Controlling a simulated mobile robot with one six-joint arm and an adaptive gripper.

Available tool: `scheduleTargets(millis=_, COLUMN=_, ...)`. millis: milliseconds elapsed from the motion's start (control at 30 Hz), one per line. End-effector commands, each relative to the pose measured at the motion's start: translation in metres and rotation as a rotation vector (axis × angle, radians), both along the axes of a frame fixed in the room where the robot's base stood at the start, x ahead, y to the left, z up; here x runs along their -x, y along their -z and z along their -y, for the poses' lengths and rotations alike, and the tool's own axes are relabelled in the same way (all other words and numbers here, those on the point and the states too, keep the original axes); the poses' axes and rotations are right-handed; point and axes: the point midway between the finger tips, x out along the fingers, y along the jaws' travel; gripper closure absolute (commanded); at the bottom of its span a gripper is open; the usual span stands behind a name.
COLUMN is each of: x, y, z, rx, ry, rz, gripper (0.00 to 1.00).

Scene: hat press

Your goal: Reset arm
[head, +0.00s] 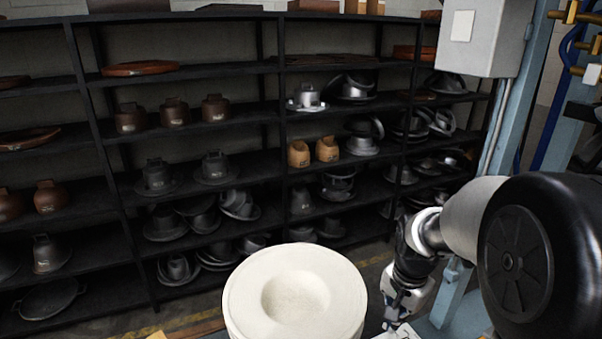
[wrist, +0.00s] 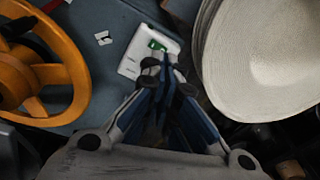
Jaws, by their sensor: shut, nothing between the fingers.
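My arm comes in from the right in the head view and hangs downward. My gripper (wrist: 165,68) is shut and empty in the wrist view, its two fingers meeting at the tips. In the head view the gripper (head: 392,322) is low, at the bottom edge, just right of a pale round hat-shaped piece (head: 297,290). In the wrist view that pale piece (wrist: 265,60) lies right of the fingers, apart from them. A white box with a green button (wrist: 150,52) sits just beyond the fingertips; whether they touch it I cannot tell.
An orange handwheel (wrist: 45,70) is at the left of the wrist view. Dark shelves (head: 200,190) with metal and brown hat forms fill the background. A blue machine column (head: 508,110) and a grey box (head: 485,35) stand at the right, close to my arm.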

Motion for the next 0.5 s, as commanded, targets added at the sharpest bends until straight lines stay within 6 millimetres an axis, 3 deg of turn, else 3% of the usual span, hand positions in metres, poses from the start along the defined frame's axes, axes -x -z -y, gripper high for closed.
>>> scheduleTargets(millis=33, x=0.013, y=-0.022, z=-0.007, rx=0.010, ry=-0.058, rz=0.026, gripper=1.00)
scheduleTargets(millis=200, x=0.059, y=-0.073, z=-0.027, rx=0.046, ry=-0.253, rz=0.090, gripper=1.00)
scheduleTargets(millis=400, x=0.122, y=-0.111, z=-0.047, rx=0.099, ry=-0.480, rz=0.163, gripper=1.00)
scheduleTargets(millis=500, x=0.154, y=-0.121, z=-0.055, rx=0.129, ry=-0.591, rz=0.197, gripper=1.00)
